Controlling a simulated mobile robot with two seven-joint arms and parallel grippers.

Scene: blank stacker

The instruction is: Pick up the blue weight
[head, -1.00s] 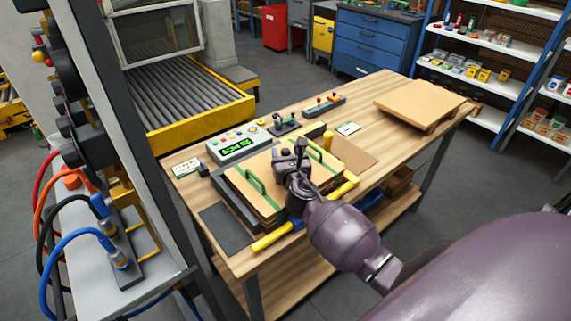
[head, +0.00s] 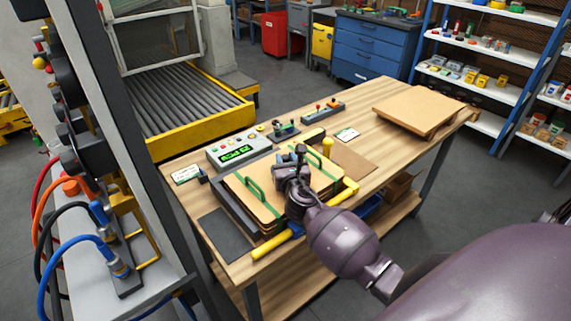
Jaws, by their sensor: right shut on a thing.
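My right gripper (head: 291,178) is over the stack of tan boards (head: 262,205) on the workbench, pointing down. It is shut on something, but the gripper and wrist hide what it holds. I cannot make out a clear blue weight. A small blue patch (head: 297,230) shows beside my right wrist, near the yellow bar at the front of the stack; most of it is hidden. My left gripper is not in view.
The stack has green handles (head: 256,190) and a yellow bar (head: 272,243) in front. A control box (head: 238,150) with a green display stands behind it. Tan boards (head: 420,106) lie at the bench's far right. A dark mat (head: 226,233) lies left of the stack.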

